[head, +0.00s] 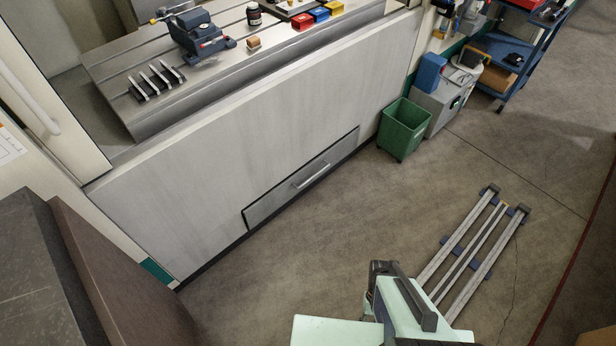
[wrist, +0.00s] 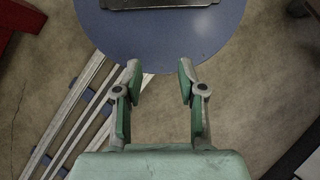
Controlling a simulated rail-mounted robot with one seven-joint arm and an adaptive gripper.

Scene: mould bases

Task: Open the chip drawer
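The chip drawer (head: 268,208) is a wide, low grey front at the bottom of the machine's large light panel in the head view. It looks shut, about flush with the panel. In the head view my pale green arm is at the bottom, and the fingers cannot be made out.
A green bin (head: 404,127) stands on the floor just right of the drawer. A blue shelf cart (head: 515,50) is farther back right. Floor rails (head: 470,245) lie at right. A dark brown block (head: 110,270) fills the lower left. Floor before the drawer is clear. A round blue surface (wrist: 205,40) lies beyond my fingers.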

